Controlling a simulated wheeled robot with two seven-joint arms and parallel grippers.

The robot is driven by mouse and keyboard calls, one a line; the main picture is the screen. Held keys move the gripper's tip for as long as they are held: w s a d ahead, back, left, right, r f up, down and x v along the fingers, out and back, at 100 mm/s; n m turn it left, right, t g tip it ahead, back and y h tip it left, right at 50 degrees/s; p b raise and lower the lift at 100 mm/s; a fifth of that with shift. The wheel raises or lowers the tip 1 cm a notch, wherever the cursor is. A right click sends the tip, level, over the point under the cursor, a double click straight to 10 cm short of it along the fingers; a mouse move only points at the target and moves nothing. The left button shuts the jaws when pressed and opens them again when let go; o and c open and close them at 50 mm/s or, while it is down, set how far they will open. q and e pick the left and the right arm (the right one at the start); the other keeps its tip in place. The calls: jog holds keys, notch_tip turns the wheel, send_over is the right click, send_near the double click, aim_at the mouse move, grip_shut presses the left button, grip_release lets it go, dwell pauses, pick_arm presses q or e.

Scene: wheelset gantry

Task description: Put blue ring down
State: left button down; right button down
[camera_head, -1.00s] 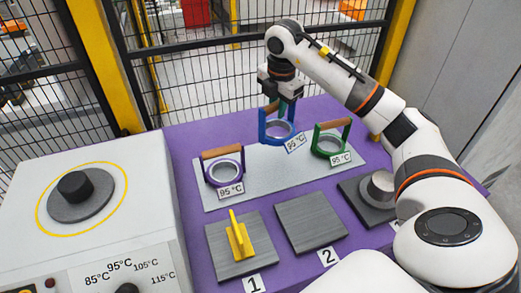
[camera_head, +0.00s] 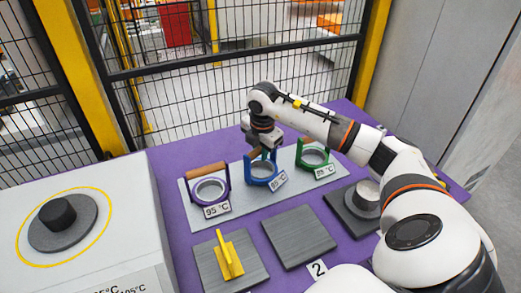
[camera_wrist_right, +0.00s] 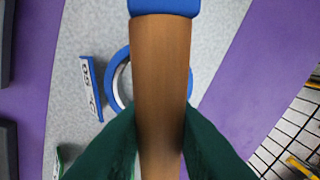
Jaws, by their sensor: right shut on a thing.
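The blue ring (camera_head: 262,181) has a brown handle and a 95 °C label. It is in the middle of the row on the grey plate (camera_head: 238,205), between the purple ring (camera_head: 209,192) and the green ring (camera_head: 313,159). My right gripper (camera_head: 264,153) is shut on its handle from above. In the right wrist view, dark green fingers (camera_wrist_right: 160,150) press both sides of the brown handle (camera_wrist_right: 160,75), and the blue ring (camera_wrist_right: 117,90) is partly hidden behind it. It is upright; I cannot tell whether it touches the plate. My left gripper is not in view.
The purple and green rings stand close on either side. Nearer are a dark pad with a yellow stand (camera_head: 229,258), an empty dark pad (camera_head: 298,236) and a dark base with a metal cylinder (camera_head: 366,195). A white machine (camera_head: 100,225) is at left; a fence is behind.

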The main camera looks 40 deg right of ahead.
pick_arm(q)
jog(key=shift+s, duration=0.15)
pick_arm(e)
jog(key=shift+r, duration=0.1)
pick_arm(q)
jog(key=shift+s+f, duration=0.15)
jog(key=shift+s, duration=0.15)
pick_arm(e)
jog(key=c, duration=1.3)
grip_release()
jog(key=shift+o, duration=0.2)
pick_arm(q)
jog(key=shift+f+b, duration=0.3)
jog(key=shift+b, duration=0.1)
pick_arm(e)
notch_tip(320, 180, up, 12)
jog(key=s+a, duration=0.1)
jog(key=shift+s, duration=0.4)
